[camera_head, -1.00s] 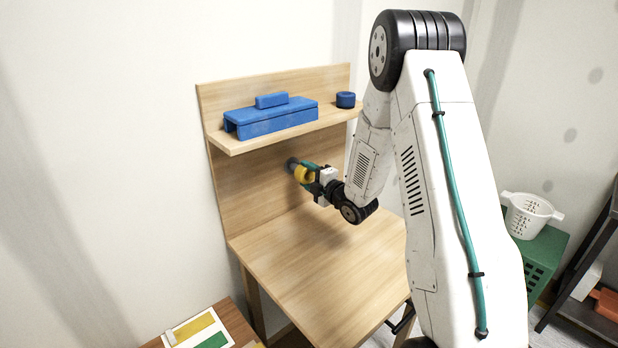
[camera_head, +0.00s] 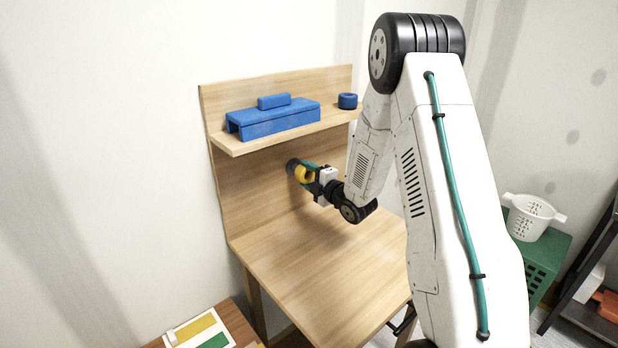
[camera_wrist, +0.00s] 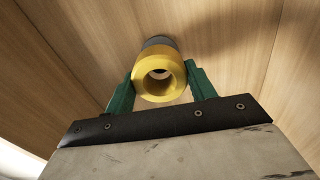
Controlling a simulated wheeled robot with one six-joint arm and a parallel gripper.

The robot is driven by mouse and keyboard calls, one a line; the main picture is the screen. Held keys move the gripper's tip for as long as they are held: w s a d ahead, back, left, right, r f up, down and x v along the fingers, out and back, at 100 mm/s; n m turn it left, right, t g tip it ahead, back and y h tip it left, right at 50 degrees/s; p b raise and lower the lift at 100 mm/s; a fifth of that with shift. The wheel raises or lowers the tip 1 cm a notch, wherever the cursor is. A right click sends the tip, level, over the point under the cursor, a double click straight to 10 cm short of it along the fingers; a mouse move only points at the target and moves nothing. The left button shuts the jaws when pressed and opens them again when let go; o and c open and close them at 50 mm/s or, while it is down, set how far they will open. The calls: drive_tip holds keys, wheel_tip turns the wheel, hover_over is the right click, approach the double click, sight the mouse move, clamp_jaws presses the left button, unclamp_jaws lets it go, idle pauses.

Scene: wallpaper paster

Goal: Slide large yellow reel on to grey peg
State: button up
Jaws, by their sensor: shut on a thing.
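The yellow reel (camera_wrist: 152,60) is a ring with a round bore, held between the two green fingers of my gripper (camera_wrist: 160,75) in the wrist view. It also shows in the head view (camera_head: 303,174), in front of the back panel under the shelf. The grey peg (camera_wrist: 157,41) shows just behind the reel's far end, on the wooden panel. In the head view the dark grey peg (camera_head: 291,166) lies left of the reel. Reel and peg look close to in line, with little or no gap. The reel hides how far the peg reaches into the bore.
The wooden bench's back panel (camera_head: 237,192) carries the peg. The shelf (camera_head: 228,144) above holds a blue box (camera_head: 272,122) and a small blue cylinder (camera_head: 347,101). The bench top (camera_head: 310,265) below is clear.

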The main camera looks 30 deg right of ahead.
drive_tip(key=shift+w+a, duration=0.2)
drive_tip(key=shift+w, duration=0.75)
drive_tip(key=shift+w+a, duration=0.15)
drive_tip(key=shift+w, duration=0.75)
drive_tip(key=o, duration=1.5)
drive_tip(key=shift+s, duration=0.15)
drive_tip(key=shift+s+d, duration=0.2)
drive_tip(key=shift+s, duration=0.9)
drive_tip(key=shift+s+d, duration=0.25)
drive_tip(key=shift+s, duration=0.85)
drive_tip(key=shift+s+d, duration=0.2)
drive_tip(key=shift+s, duration=0.9)
